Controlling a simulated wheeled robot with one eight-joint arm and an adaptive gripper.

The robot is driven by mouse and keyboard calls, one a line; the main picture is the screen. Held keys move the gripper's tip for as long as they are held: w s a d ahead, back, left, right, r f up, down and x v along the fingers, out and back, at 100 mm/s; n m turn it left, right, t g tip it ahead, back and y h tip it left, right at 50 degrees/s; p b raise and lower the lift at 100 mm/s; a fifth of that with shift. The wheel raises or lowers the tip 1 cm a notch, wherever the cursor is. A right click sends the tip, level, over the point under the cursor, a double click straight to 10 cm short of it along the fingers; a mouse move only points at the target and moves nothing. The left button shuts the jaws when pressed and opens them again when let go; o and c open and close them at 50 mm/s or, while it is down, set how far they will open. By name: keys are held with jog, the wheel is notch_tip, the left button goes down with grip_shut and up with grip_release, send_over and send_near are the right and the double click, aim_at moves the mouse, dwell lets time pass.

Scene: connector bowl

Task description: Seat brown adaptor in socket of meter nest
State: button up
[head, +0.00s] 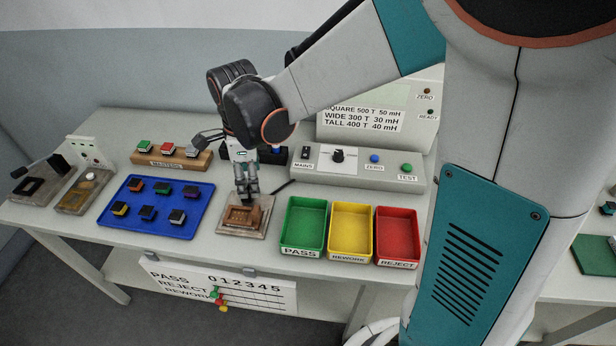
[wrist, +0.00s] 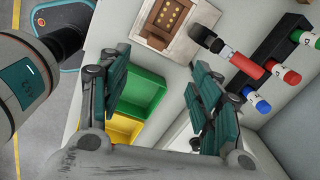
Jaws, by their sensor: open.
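The meter nest (head: 262,213) is a pale block on the table, left of the green bin. A brown square piece (head: 238,217), which looks like the brown adaptor, lies in its middle. In the wrist view the nest (wrist: 209,17) is at the top, and the brown piece (wrist: 149,22) frames several gold contacts. I cannot tell whether it is fully down in the socket. My gripper (head: 247,194) hangs just above the nest's back part and hides some of it. In the wrist view my gripper (wrist: 160,62) has its fingers wide apart, with nothing between them.
Green (head: 303,225), yellow (head: 351,232) and red bins stand right of the nest. A blue tray (head: 163,188) with several small blocks is left. A control box (head: 372,168) stands behind. A black, red-handled part (wrist: 248,65) and a rack of coloured cylinders (wrist: 285,76) are beside the nest.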

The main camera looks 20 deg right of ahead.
jog(key=s+d+r+n+t, duration=0.3)
jog(key=s+d+r+n, duration=0.1)
jog(key=s+n, duration=0.4)
jog(key=s+d+r+n+t, duration=0.3)
jog(key=s+d+r+n, duration=0.2)
jog(key=n, duration=0.8)
jog(key=shift+s+d+r+n, duration=0.25)
jog(key=shift+s+r, duration=0.35)
jog(key=shift+s, duration=0.85)
jog(key=shift+a, duration=0.1)
